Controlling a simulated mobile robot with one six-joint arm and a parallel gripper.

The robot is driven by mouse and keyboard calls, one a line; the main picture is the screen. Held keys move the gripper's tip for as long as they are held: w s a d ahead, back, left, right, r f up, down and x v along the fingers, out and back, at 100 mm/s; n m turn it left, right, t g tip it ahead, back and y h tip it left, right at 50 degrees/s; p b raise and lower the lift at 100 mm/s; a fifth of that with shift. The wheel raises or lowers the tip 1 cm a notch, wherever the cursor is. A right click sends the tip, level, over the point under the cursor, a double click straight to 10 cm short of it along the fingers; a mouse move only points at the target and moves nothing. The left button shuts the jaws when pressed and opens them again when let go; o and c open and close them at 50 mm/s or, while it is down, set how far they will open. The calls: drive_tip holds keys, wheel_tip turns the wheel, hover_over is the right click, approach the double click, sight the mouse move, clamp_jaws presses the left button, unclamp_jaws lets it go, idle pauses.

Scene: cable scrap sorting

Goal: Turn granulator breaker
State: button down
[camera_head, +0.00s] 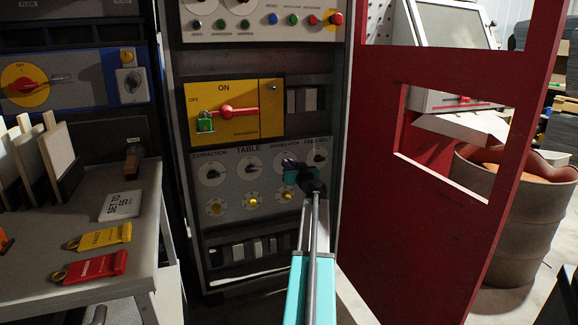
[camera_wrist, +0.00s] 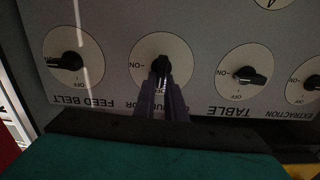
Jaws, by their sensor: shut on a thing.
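The granulator breaker is a black knob (camera_wrist: 161,67) on a round white dial. In the wrist view the panel appears upside down, with ON at the dial's left and OFF below the knob. My gripper (camera_wrist: 162,84) is shut on this knob, its dark fingers covering the lower part and some of the GRANULATOR label. The knob's exact angle is hard to tell.
The feed belt knob (camera_wrist: 71,63) and table knob (camera_wrist: 245,76) sit close on either side. Above is a yellow main switch (camera_head: 235,109) with a red handle and green padlock (camera_head: 205,122). An open red door (camera_head: 440,150) stands right; a tag-covered table (camera_head: 95,220) stands left.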

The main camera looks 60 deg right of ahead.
drive_tip(key=shift+s+d+f+m+p, duration=0.15)
drive_tip(key=shift+d+f+m, duration=0.1)
drive_tip(key=shift+m, duration=2.6)
drive_tip(key=shift+s+d+f+m+p, duration=0.15)
drive_tip(key=shift+f+m, duration=0.1)
drive_tip(key=shift+m, duration=2.65)
drive_tip(key=shift+s+d+f+m, duration=0.15)
drive_tip(key=shift+f+m, duration=0.1)
drive_tip(key=shift+m, duration=2.6)
drive_tip(key=c, duration=1.8)
unclamp_jaws()
drive_tip(key=shift+p+v, duration=1.4)
drive_tip(key=shift+v, duration=5.55)
